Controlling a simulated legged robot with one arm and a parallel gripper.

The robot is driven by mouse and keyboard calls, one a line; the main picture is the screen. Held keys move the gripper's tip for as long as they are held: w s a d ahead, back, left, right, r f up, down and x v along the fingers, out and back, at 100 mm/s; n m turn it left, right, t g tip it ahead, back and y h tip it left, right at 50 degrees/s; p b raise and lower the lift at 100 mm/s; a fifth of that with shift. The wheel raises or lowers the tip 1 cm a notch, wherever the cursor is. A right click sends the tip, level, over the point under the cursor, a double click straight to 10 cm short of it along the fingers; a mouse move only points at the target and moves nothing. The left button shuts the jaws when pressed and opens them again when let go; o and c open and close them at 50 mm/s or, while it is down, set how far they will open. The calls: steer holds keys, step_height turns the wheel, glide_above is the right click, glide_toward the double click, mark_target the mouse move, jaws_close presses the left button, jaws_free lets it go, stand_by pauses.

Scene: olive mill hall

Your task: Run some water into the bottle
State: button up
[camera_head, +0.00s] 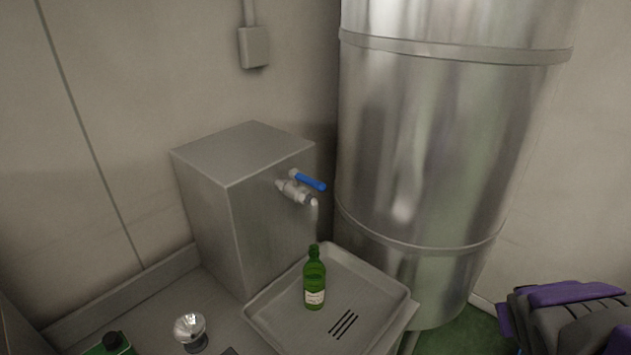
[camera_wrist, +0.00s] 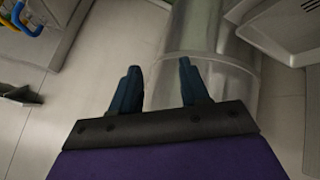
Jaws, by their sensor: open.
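A green bottle (camera_head: 314,284) with a pale label stands upright on a shallow grey drip tray (camera_head: 372,286) in the head view. A tap (camera_head: 295,191) with a blue lever (camera_head: 309,181) sticks out of a grey metal box (camera_head: 265,215). Its spout hangs above the bottle's neck, with a gap between.
A tall steel tank (camera_head: 430,130) stands right of the tap and tray. A clear glass-like lamp or cup (camera_head: 190,327) and a dark green object (camera_head: 110,343) are at the counter's front left. My purple arm is at the lower right. Blue and yellow handles (camera_wrist: 29,22) show in the wrist view.

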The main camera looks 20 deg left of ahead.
steer(key=w+a+r+n+t+y, duration=0.1)
steer(key=w+a+r+n+t, duration=0.1)
steer(key=w, duration=0.4)
steer(key=w+a+r+n+t+y, duration=0.1)
steer(key=w+a+r+n+t, duration=0.15)
steer(key=w, duration=0.25)
steer(key=n+g+y+p, duration=0.2)
steer(key=n+g+y, duration=0.3)
steer(key=n+y, duration=1.05)
glide_toward(320, 186)
steer(key=w+a+f+m, duration=0.1)
steer(key=w+a, duration=0.1)
steer(key=a, duration=0.2)
steer(key=w+a+m+y+b, duration=0.1)
steer(key=w+a, duration=0.1)
steer(key=a, duration=0.2)
steer(key=w+a+f+m+y+b, duration=0.1)
steer(key=w+a, duration=0.1)
steer(key=a, duration=0.2)
steer(key=shift+w+f, duration=0.2)
steer(key=shift+f, duration=0.15)
jaws_close()
